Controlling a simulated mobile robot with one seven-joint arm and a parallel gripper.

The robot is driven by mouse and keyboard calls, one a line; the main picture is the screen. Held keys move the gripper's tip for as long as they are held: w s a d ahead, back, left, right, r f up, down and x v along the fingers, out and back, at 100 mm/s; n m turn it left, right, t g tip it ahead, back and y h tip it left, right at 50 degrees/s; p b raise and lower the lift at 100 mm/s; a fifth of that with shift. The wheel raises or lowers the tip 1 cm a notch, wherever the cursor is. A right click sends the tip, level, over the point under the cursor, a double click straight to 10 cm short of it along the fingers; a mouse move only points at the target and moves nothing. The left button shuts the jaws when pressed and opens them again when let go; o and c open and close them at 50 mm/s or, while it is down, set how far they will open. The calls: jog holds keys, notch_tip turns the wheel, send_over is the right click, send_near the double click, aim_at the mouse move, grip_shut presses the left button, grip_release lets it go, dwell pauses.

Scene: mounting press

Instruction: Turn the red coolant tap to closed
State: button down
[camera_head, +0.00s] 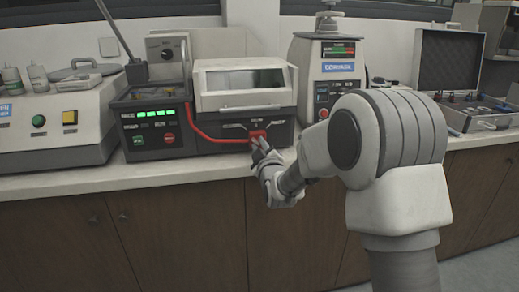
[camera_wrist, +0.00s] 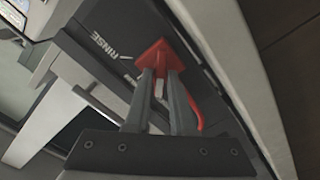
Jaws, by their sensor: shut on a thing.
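The red coolant tap (camera_head: 259,136) sits on the dark front panel of the press with the lidded chamber, in the middle of the bench. In the wrist view the red tap (camera_wrist: 158,55) shows as a flat red piece at the fingertips, beside the printed word "RINSE". My gripper (camera_head: 257,144) reaches up to it from the lower right. In the wrist view both fingers of my gripper (camera_wrist: 161,75) are shut on the red tap, and they hide part of it. The panel's other markings are too small or hidden to read.
A red hose (camera_head: 205,134) runs along the press front to the tap. A green-lit control panel (camera_head: 155,125) stands left, a grey machine (camera_head: 325,80) right, and an open case (camera_head: 450,65) farther right.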

dwell(0.3)
jog(key=c, duration=0.8)
grip_release()
jog(key=shift+o, duration=0.2)
jog(key=p+v, duration=0.2)
jog(key=v, duration=1.5)
jog(key=shift+s, duration=0.2)
jog(key=shift+d+r, duration=0.1)
jog(key=shift+r, duration=0.05)
